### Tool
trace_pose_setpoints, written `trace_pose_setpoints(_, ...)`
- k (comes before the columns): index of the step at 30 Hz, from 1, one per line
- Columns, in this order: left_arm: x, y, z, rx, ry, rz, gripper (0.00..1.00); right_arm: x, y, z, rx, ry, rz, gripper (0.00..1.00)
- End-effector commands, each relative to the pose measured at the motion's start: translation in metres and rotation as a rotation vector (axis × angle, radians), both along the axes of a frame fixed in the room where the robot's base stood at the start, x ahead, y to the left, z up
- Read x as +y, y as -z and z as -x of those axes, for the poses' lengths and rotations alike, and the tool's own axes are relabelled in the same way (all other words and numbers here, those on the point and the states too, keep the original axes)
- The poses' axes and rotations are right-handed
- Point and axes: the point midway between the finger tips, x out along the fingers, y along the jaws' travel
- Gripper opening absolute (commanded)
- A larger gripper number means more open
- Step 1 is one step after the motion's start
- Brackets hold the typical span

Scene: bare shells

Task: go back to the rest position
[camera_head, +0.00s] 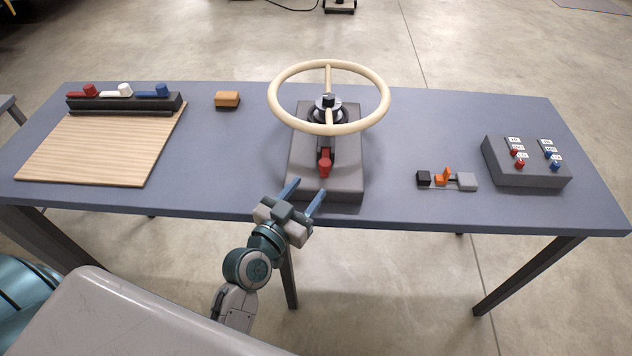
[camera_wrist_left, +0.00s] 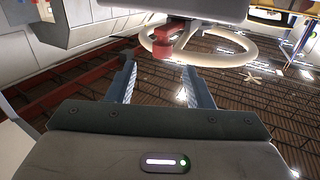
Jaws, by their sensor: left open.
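My left gripper (camera_head: 305,190) is open and empty at the table's front edge, just in front of the grey base of the wheel stand. Its two blue fingers point toward the base. In the left wrist view the open fingers (camera_wrist_left: 159,72) have nothing between them, and the red lever (camera_wrist_left: 166,47) shows beyond them. My right gripper is not in view.
A cream wheel (camera_head: 385,103) stands on a grey base (camera_head: 345,185) at mid-table. A wooden board (camera_head: 95,150) and a rack with red, white and blue handles (camera_head: 130,108) are left. A tan block (camera_head: 227,99), small connector parts (camera_head: 466,181) and a switch box (camera_head: 530,178) also stand there.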

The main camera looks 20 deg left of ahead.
Motion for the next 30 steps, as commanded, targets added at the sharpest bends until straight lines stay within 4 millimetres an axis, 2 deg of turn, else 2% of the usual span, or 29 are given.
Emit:
trace_pose_setpoints(3,0.002,0.002,0.014,0.001,0.000,0.000,0.47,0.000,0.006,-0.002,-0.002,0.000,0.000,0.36)
trace_pose_setpoints(6,0.003,0.001,0.019,0.001,0.000,0.000,0.47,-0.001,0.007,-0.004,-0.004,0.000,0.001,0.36)
trace_pose_setpoints(24,0.003,0.001,0.021,0.008,0.006,-0.002,0.47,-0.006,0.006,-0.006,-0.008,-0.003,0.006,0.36)
trace_pose_setpoints(28,-0.002,0.015,0.030,0.095,0.056,-0.027,0.47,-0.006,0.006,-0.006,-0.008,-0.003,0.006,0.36)
trace_pose_setpoints(30,-0.004,0.032,0.042,0.201,0.099,-0.053,0.47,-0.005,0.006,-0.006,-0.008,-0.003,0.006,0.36)
